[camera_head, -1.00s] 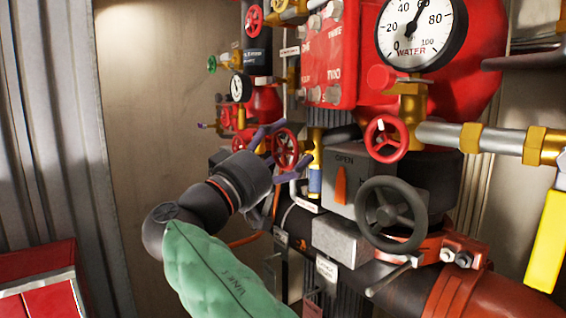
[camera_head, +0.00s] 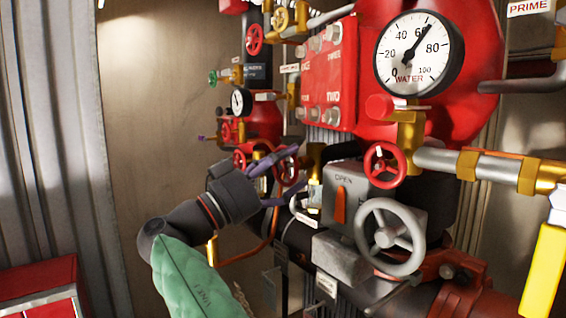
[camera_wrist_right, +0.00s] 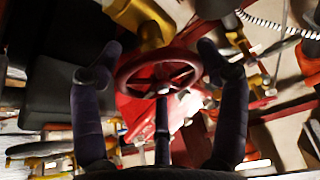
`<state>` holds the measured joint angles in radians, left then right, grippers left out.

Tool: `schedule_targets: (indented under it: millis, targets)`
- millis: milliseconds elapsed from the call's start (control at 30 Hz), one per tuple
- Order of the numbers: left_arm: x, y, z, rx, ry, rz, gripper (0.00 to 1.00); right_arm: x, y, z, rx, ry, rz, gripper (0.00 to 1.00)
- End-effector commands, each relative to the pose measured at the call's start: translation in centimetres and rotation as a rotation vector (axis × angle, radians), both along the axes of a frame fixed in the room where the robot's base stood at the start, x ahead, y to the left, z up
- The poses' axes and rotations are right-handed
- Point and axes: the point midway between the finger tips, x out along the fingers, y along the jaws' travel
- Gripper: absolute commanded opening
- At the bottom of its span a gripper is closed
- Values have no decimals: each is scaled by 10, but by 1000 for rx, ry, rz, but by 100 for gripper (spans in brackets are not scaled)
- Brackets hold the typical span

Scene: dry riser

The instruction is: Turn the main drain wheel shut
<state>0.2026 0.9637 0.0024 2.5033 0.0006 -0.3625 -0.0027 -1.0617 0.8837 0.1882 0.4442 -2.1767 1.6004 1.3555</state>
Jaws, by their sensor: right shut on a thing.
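My right gripper (camera_head: 284,168) reaches in from the lower left in the head view, its purple fingers at a small red handwheel (camera_head: 291,171). The gripper is shut on this wheel. In the head view the fingers hide part of it. I cannot read a main drain label on it. My left gripper is not in view.
A large grey handwheel (camera_head: 391,236) and a box with an orange pointer (camera_head: 339,206) stand right of my gripper. Another red handwheel (camera_head: 384,165) sits above, below the water gauge (camera_head: 417,53). Pipes crowd the right; the wall (camera_head: 160,120) at left is clear.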

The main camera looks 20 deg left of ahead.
Motion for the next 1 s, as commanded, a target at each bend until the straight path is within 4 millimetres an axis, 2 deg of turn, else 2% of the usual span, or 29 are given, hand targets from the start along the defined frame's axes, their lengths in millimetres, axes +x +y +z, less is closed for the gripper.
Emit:
schedule_targets:
  millis: [600,633,700,1000]
  targets:
    - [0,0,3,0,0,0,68,1,-1,1,34,-25,0,42]
    - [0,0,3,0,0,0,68,1,-1,1,34,-25,0,83]
    - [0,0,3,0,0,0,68,1,-1,1,33,-25,0,98]
    - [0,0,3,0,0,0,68,0,0,0,31,-25,0,98]
